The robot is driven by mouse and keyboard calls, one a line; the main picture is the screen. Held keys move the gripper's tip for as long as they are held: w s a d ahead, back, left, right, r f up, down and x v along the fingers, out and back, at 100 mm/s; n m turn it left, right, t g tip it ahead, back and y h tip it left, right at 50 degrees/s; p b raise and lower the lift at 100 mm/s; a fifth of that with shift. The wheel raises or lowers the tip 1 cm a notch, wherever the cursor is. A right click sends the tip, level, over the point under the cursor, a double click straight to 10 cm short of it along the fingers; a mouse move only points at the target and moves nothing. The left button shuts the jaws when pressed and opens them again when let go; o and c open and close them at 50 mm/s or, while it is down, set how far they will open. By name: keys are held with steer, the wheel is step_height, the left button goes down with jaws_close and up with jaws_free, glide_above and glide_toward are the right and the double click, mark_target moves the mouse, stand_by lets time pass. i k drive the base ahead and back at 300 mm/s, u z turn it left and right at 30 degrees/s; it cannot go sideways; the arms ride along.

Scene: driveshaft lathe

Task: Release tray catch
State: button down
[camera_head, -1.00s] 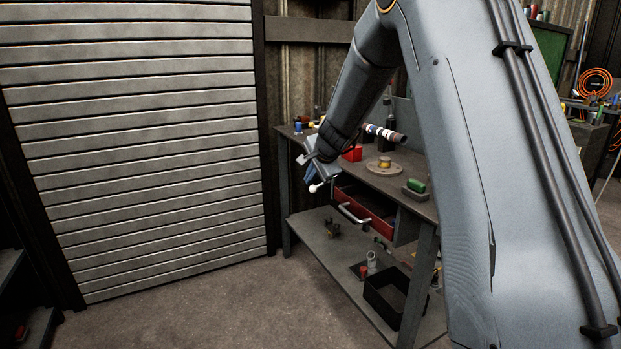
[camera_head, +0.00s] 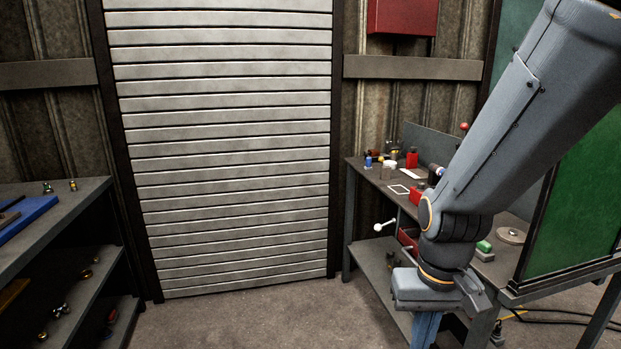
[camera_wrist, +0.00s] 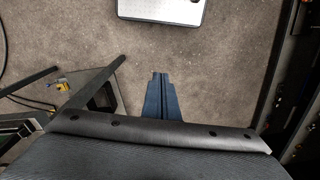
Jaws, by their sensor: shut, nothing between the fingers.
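No part is clearly identifiable as the tray catch in these views. A thin lever with a white ball knob (camera_head: 378,227) sticks out at the left front of the workbench (camera_head: 366,178) in the head view. A red drawer (camera_head: 408,237) under the bench top is partly hidden by my arm. My gripper (camera_wrist: 160,76) is shut and empty, with its blue fingers together over bare floor in the wrist view. In the head view it points down in front of the bench, apart from the lever, with its tips cut off by the lower edge.
A slatted shutter (camera_head: 225,150) stands behind open concrete floor (camera_head: 260,325). A dark shelf unit (camera_head: 85,200) with a blue tray (camera_head: 28,222) is at left. A green panel (camera_head: 580,200) stands at right, with cables on the floor below it.

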mark_target(378, 228)
steer(key=k, duration=0.65)
steer(key=z, duration=0.4)
steer(key=i, duration=1.45)
steer(key=u, duration=0.45)
